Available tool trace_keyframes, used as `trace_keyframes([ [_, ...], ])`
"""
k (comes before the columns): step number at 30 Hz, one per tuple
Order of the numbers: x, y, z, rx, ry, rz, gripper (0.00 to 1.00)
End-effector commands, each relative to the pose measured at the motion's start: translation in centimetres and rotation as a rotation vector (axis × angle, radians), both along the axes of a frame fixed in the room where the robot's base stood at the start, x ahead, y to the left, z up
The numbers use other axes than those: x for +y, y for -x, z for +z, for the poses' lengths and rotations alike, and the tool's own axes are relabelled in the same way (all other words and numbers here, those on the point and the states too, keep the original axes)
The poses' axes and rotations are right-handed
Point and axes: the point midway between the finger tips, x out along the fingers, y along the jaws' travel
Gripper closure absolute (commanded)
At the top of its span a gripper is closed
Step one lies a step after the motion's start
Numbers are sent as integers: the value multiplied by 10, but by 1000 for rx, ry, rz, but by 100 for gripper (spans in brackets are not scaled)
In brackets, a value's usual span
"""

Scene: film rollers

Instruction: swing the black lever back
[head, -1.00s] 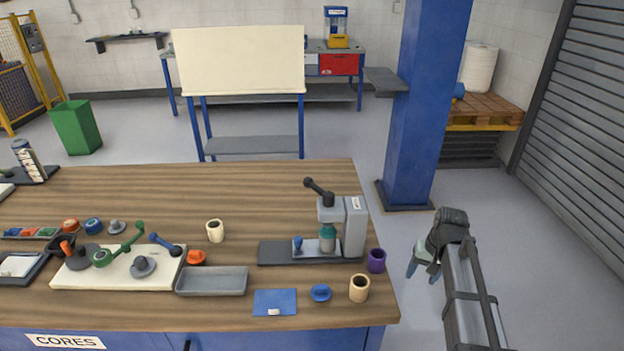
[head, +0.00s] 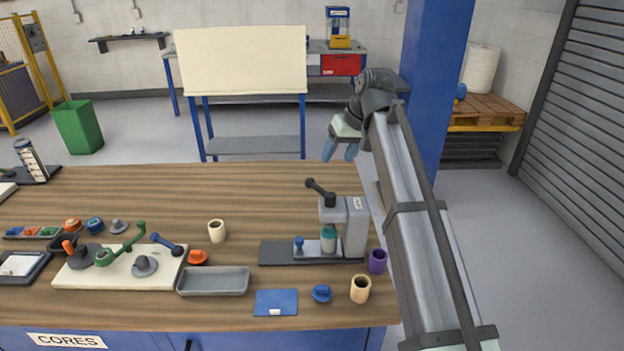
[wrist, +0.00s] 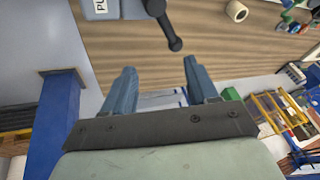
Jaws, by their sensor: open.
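The black lever (head: 320,190) is a short dark bar with a ball end. It sits on top of a small grey press (head: 354,228) near the right end of the bench and points up and to the left. My gripper (head: 340,150) is open and empty, above and beyond the press, past the bench's far edge in the picture. In the wrist view the lever (wrist: 166,25) shows at the top, ahead of the open blue fingers (wrist: 160,85) and apart from them. Part of the press (wrist: 105,8) with its label shows beside it.
A purple cup (head: 377,261) and a tan core (head: 360,289) stand right of and in front of the press. A blue pillar (head: 432,60) rises behind my arm. A grey tray (head: 212,281) lies to the left. The bench's far middle (head: 200,185) is clear.

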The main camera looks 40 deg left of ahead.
Motion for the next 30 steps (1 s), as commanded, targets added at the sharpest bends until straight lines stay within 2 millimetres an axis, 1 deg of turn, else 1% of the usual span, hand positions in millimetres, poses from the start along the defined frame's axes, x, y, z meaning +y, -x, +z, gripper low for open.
trace_keyframes([
  [1,12,4,10,-7,-12,33,42],
  [3,19,9,17,-14,-22,62,42],
  [5,22,11,18,-16,-25,73,42],
  [8,26,12,12,-17,-26,79,42],
  [14,37,14,-14,-16,-26,78,42],
  [24,62,14,-68,-15,-24,76,42],
  [30,73,15,-92,-16,-25,76,42],
])
